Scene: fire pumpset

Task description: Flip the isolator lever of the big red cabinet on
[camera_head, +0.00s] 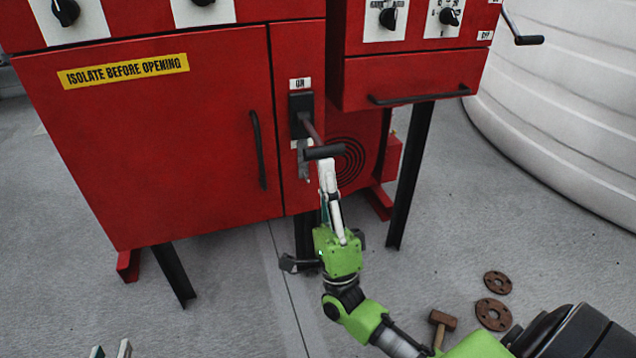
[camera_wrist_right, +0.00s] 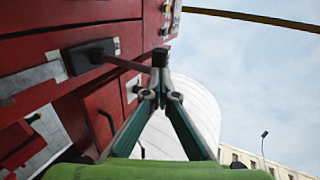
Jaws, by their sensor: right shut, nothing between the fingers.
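The big red cabinet (camera_head: 170,150) stands at the left of the head view. Its isolator lever (camera_head: 313,128) sits on a black mount below an "ON" label (camera_head: 300,83). The lever sticks outward and slightly down, ending in a black cross grip (camera_head: 324,152). It also shows in the right wrist view (camera_wrist_right: 130,64). My right gripper (camera_head: 326,166) is shut and empty, its fingertips just under the grip; in the right wrist view the fingertips (camera_wrist_right: 162,90) come together below it. I cannot tell whether they touch it. My left gripper (camera_head: 110,351) is at the bottom left edge, fingertips apart, empty.
A second red cabinet (camera_head: 410,80) with a black bar handle stands to the right, close beside the lever. A white ribbed tank (camera_head: 570,100) is at the far right. A hammer (camera_head: 441,322) and rusty flanges (camera_head: 493,313) lie on the grey floor.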

